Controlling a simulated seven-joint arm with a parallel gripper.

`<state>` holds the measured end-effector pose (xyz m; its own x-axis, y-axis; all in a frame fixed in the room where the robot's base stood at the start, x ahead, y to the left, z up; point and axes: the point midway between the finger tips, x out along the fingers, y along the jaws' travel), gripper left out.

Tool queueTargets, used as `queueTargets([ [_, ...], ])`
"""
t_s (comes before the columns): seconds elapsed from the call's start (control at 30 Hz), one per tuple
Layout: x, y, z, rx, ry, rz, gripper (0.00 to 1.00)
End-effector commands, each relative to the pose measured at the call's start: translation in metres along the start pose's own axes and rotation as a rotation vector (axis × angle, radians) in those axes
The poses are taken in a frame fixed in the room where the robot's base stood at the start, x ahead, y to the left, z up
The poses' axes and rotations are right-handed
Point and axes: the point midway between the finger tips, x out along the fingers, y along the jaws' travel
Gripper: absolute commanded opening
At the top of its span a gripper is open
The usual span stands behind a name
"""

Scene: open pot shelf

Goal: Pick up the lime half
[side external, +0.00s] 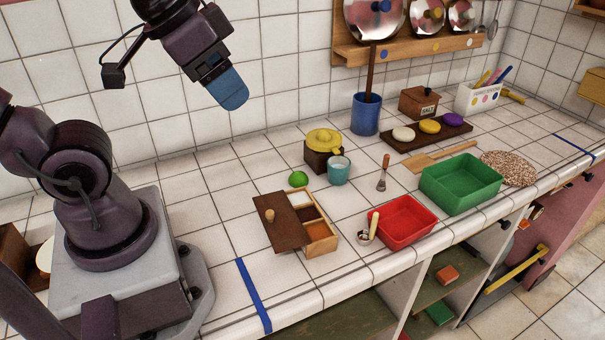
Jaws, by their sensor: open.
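The lime half (298,179) is a small bright green round thing on the white tiled counter. It sits just behind a wooden box with a partly open dark lid, and left of a teal cup. My gripper (230,92) has blue fingers and is high above the counter, up and to the left of the lime half and well apart from it. It is open, with nothing seen in it; its fingers overlap from this side, so the gap is hidden.
Close to the lime half are the wooden box (283,222), the teal cup (339,171) and a brown pot with a yellow lid (322,147). A red tray (403,222) and a green tray (461,184) stand to the right. Counter left of the lime half is clear.

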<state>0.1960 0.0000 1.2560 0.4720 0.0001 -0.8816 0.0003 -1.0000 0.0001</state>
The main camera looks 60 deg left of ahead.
Motion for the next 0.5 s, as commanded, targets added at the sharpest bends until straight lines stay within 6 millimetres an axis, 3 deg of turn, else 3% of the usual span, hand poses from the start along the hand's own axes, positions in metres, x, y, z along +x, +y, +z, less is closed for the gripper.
queueTargets([
  [0.13,0.011,-0.007,0.003,-0.031,-0.056,-0.017,0.67],
  [0.27,0.035,-0.019,-0.001,-0.072,-0.175,-0.045,0.67],
  [0.5,0.094,-0.057,-0.025,0.032,-0.380,-0.075,0.67],
])
